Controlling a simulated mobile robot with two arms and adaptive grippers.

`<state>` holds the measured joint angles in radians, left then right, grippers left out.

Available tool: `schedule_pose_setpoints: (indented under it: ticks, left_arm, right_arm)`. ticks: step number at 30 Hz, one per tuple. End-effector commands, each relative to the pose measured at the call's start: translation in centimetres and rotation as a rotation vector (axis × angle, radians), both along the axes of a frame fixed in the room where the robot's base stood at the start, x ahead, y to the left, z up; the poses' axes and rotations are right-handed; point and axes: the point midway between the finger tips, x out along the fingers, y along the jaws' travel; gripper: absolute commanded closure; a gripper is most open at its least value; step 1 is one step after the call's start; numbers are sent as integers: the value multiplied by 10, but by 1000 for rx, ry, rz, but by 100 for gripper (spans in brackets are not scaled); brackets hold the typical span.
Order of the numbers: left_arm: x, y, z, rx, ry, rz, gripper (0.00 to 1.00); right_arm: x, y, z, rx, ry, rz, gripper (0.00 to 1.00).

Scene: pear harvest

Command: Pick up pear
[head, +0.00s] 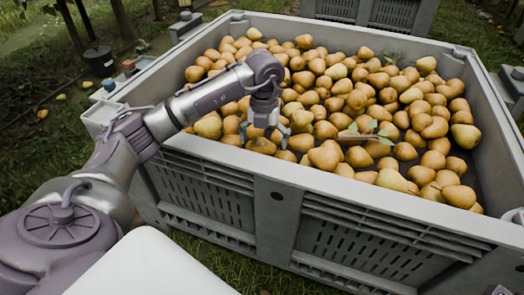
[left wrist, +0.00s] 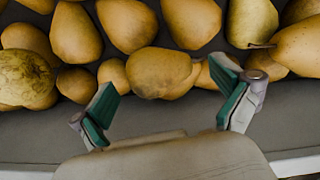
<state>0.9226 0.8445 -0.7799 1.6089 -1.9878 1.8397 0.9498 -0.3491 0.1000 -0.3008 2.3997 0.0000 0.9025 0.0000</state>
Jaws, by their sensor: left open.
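Many yellow-brown pears (head: 350,90) fill a large grey crate (head: 274,196) in the head view. My left gripper (head: 265,133) hangs over the pears near the crate's front wall, pointing down. In the left wrist view my left gripper (left wrist: 162,112) is open, its two green-padded fingers spread wide with nothing held between them. A pear (left wrist: 158,72) lies just beyond the gap between the fingertips, close to the crate's inner wall. More pears (left wrist: 75,32) lie behind it. My right gripper is not in the frames.
The crate's front wall (left wrist: 40,140) runs close under the left gripper. Leaves and a twig (head: 362,135) lie on the pears. Another grey crate (head: 370,12) stands behind. Grass surrounds the crate.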

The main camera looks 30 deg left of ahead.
Motion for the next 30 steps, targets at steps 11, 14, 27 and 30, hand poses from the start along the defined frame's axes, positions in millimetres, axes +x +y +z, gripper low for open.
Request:
schedule_pose_setpoints:
  ticks: [11, 14, 27, 30]
  left_arm:
    - [0, 0, -22, 0, -2, -1, 0]
    - [0, 0, -21, 0, -2, -1, 17]
    - [0, 0, -21, 0, -2, 0, 65]
    - [0, 0, -20, 0, -2, 0, 66]
  right_arm:
    - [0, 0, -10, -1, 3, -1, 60]
    - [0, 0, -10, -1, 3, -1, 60]
    - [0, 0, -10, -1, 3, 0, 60]
    - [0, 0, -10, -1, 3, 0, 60]
